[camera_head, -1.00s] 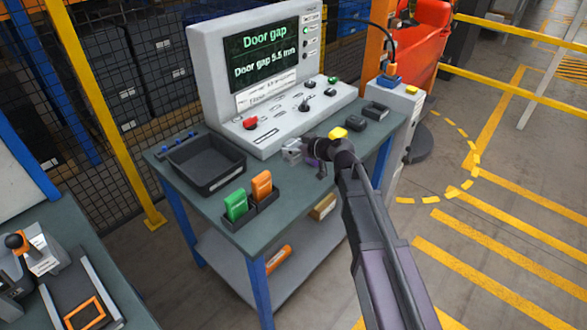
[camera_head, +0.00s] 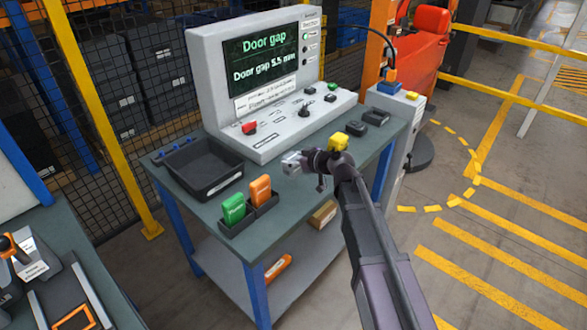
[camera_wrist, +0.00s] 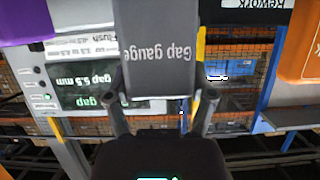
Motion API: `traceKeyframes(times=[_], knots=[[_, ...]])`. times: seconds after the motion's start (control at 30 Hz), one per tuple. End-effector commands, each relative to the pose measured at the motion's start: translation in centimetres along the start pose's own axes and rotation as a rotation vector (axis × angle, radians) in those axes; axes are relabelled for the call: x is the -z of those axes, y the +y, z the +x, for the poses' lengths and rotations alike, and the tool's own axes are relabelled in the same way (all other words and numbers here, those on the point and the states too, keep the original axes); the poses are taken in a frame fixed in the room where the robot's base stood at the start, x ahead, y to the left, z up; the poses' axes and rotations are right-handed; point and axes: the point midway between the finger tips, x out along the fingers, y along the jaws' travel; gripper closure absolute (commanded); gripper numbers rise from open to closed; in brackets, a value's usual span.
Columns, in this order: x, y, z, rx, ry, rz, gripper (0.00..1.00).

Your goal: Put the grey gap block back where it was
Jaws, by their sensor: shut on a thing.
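My gripper (camera_head: 290,163) is above the front right part of the green-topped bench. In the wrist view my gripper (camera_wrist: 163,105) is shut on the grey gap block (camera_wrist: 158,45), whose "Gap gauge" lettering appears upside down. In the head view the block is small and hard to make out at the gripper. A dark holder (camera_head: 250,222) stands at the bench's front edge, left of and below the gripper in the picture. A green block (camera_head: 233,209) and an orange block (camera_head: 260,190) stand upright in it. Any empty slot there is not clear.
A black tray (camera_head: 203,190) lies at the bench's left. The console (camera_head: 275,142) behind my gripper reads "Door gap 5.5 mm". Small dark items (camera_head: 375,117) lie at the right. Bare bench top (camera_head: 296,195) shows right of the holder. A lower shelf holds an orange item (camera_head: 278,268).

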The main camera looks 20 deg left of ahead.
Motion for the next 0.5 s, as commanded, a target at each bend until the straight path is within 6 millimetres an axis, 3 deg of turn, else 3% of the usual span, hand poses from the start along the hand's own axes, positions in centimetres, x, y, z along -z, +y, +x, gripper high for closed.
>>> traceKeyframes(times=[0.23,0.5], knots=[[-2.2,0.0,0.9,0.0,0.0,0.0,0.89],[-3.0,0.0,1.2,0.0,0.0,0.0,0.89]])
